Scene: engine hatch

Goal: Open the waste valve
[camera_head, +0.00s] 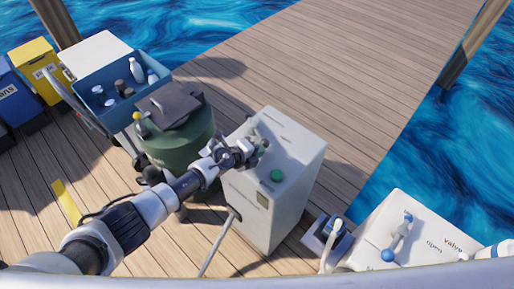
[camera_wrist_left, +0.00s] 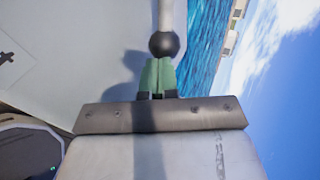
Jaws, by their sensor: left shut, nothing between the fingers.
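A white box (camera_head: 370,235) at the lower right of the head view bears the words "open" and "valve". A grey lever (camera_head: 402,232) with a blue ball end stands on it. My left gripper (camera_head: 255,152) is at a tall white cabinet (camera_head: 292,210), away from that box. In the left wrist view its green fingers (camera_wrist_left: 158,75) are shut with nothing between them. A dark ball (camera_wrist_left: 164,44) on a pale rod is just beyond the fingertips; I cannot tell if they touch. My right gripper is not in view.
A blue crate with bottles (camera_head: 100,75) and a yellow bin (camera_head: 38,62) are at upper left. The plank deck (camera_head: 320,70) behind is clear, with water beside it.

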